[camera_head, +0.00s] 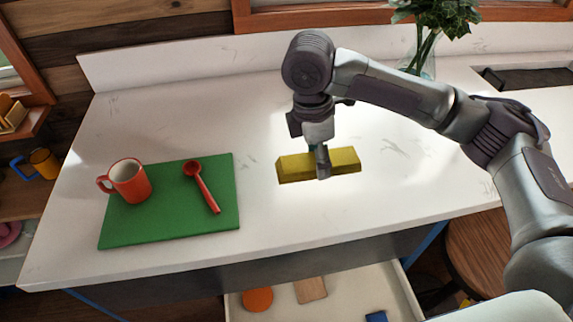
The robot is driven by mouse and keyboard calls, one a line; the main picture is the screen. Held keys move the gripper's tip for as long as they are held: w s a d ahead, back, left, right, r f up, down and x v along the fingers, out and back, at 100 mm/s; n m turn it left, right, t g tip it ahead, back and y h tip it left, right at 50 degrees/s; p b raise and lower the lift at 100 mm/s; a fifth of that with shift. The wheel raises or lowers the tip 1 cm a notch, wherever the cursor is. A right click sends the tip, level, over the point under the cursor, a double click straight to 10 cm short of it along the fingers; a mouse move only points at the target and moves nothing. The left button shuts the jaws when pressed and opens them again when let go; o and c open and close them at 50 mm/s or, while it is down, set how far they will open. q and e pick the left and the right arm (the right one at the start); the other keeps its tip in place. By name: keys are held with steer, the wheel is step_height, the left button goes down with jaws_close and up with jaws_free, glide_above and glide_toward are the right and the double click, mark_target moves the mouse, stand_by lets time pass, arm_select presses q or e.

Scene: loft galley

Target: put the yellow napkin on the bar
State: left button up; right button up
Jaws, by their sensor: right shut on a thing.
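The yellow napkin (343,161) shows as a folded yellow bar shape near the middle of the white bar top (270,220). My right gripper (322,170) points down at it and is shut on its middle, hiding part of it. I cannot tell whether the napkin touches the bar top or is held a little above it. My left gripper is not in view.
A green mat (170,228) lies to the left with a red mug (130,182) and a red spoon (204,190) on it. A glass vase with leaves (432,22) stands at the back. An open drawer (340,278) is below the front edge. Bare counter surrounds the napkin.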

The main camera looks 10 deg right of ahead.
mark_target(294, 156)
steer(key=w+a+f, duration=0.1)
steer(key=w+a, duration=0.1)
steer(key=w+a+f+p, duration=0.1)
steer(key=w+a+f, duration=0.1)
steer(key=shift+w+a+f, duration=0.2)
steer(key=shift+f, duration=0.15)
step_height(294, 156, down, 3)
steer(key=shift+f+p, duration=0.2)
steer(key=shift+p, duration=0.65)
steer(key=shift+w+f, duration=0.1)
steer(key=shift+f, duration=0.15)
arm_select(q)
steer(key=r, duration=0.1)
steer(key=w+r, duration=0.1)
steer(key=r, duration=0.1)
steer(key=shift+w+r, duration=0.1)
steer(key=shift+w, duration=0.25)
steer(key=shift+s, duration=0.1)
arm_select(e)
steer(key=shift+f, duration=0.15)
steer(key=o, duration=1.1)
